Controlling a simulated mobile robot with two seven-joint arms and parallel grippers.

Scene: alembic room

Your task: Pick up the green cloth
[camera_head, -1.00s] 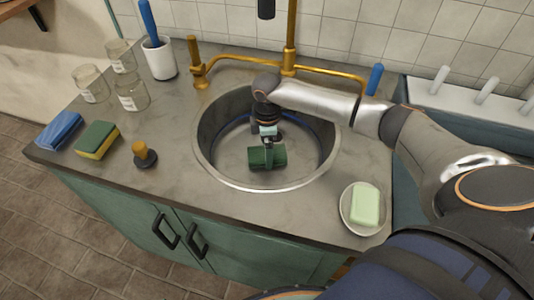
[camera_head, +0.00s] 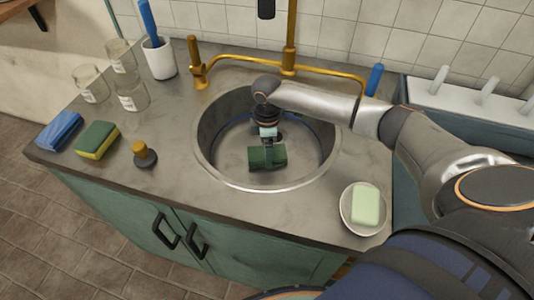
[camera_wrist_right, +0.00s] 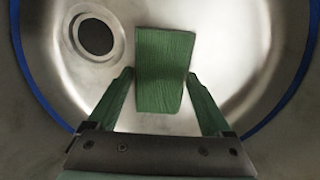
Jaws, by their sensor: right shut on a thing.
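The green cloth (camera_head: 267,157) is a dark green folded piece inside the round metal sink (camera_head: 213,165). It also shows in the right wrist view (camera_wrist_right: 163,68), between the two fingers. My right gripper (camera_head: 268,146) reaches down into the sink from above and is shut on the cloth. In the right wrist view the fingertips of my right gripper (camera_wrist_right: 160,76) touch the cloth's two sides. From these views I cannot tell whether the cloth rests on the sink bottom. My left gripper is not in view.
The sink rim surrounds my gripper, and a brass faucet (camera_head: 290,45) stands behind it. A soap dish (camera_head: 347,218) with pale green soap is at the right. A sponge (camera_head: 97,139), blue cloth (camera_head: 60,130), brass-topped stopper (camera_head: 144,154) and glass jars (camera_head: 131,95) are at the left.

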